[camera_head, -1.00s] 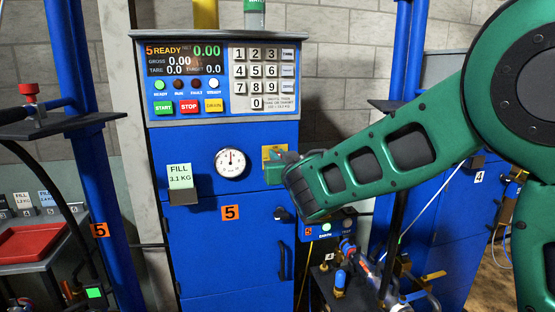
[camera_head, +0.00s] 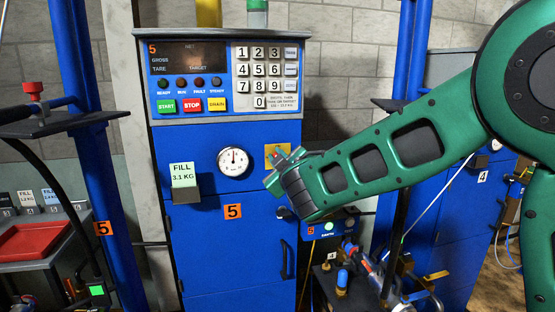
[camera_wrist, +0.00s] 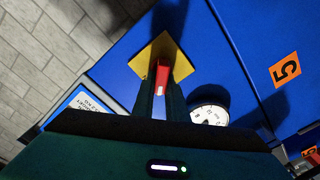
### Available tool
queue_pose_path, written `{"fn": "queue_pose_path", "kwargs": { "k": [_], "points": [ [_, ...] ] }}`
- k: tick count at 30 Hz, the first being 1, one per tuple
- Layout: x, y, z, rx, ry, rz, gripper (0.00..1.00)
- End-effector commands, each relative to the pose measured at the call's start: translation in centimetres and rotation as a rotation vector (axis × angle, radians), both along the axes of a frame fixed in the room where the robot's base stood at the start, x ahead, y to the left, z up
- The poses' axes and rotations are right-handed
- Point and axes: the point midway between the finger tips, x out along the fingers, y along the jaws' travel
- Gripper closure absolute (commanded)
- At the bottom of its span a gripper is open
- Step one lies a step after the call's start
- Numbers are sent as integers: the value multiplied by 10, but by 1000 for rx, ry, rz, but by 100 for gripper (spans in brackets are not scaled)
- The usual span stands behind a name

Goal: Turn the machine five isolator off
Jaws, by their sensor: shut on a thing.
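The machine five isolator is a red handle (camera_wrist: 162,78) on a yellow plate (camera_wrist: 165,50), which also shows in the head view (camera_head: 276,152) on the blue front of machine five (camera_head: 232,254). My gripper (camera_wrist: 161,95) is at the plate, its two dark fingers closed on either side of the red handle. In the head view my gripper (camera_head: 283,168) hides most of the handle. The display (camera_head: 188,57) above is dark, and the ready, run, fault and steady lamps are unlit.
A round gauge (camera_head: 233,161) and a "FILL 3.1 KG" card (camera_head: 182,175) are left of the isolator. The keypad panel (camera_head: 265,75) is above. A small box with a green lamp (camera_head: 329,228) and a hose assembly (camera_head: 365,264) are below my arm.

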Motion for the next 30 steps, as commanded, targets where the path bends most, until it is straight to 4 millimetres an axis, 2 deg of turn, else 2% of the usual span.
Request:
{"fn": "queue_pose_path", "kwargs": {
  "k": [18,30],
  "points": [
    [-2,5,-11,-548,-154,1,100],
    [-3,7,-16,-764,-215,4,100]
  ]
}}
